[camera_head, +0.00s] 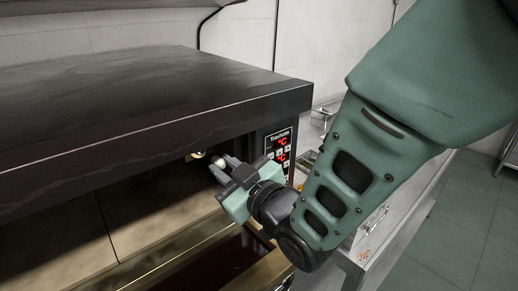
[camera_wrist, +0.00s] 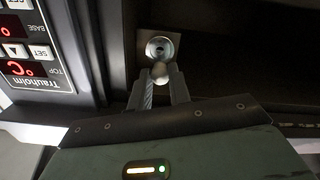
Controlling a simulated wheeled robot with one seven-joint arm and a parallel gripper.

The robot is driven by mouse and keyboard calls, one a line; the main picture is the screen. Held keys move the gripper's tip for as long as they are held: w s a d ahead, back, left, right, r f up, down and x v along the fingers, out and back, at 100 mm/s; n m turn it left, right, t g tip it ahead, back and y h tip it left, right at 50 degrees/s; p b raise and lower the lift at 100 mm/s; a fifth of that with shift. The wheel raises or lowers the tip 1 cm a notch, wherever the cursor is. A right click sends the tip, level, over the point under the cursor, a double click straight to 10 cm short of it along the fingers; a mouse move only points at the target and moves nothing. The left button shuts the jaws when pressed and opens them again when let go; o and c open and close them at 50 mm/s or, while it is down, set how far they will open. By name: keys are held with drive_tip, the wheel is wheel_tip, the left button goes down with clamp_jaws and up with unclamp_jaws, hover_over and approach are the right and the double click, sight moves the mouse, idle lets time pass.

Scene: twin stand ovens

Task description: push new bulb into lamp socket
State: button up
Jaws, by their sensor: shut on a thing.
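My gripper (camera_wrist: 161,82) is shut on a small round pale bulb (camera_wrist: 160,70), held at the fingertips. In the head view my gripper (camera_head: 228,168) reaches under the dark oven top, with the bulb (camera_head: 218,161) at its tip. The lamp socket (camera_wrist: 159,46) is a round metallic fitting on a square plate, just beyond the bulb in the wrist view. The bulb overlaps the socket's lower edge there; I cannot tell whether they touch. The fingers hide part of the bulb. In the head view a small bright fitting, perhaps the socket, shows under the oven top.
The oven's control panel (camera_wrist: 35,50), with red displays, stands close on the left in the wrist view. The dark oven top (camera_head: 150,110) overhangs my gripper. The oven's open interior (camera_head: 80,235) lies left of the gripper, and a metal counter (camera_head: 385,235) on the right.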

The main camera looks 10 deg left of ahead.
drive_tip(key=b+x, duration=0.1)
drive_tip(key=x, duration=0.5)
drive_tip(key=shift+w+a, duration=0.15)
idle(0.4)
drive_tip(key=shift+w+a+b, duration=0.1)
drive_tip(key=shift+a+b, duration=0.05)
drive_tip(key=shift+b, duration=1.05)
idle(2.3)
drive_tip(key=o, duration=0.9)
drive_tip(key=shift+c, duration=0.2)
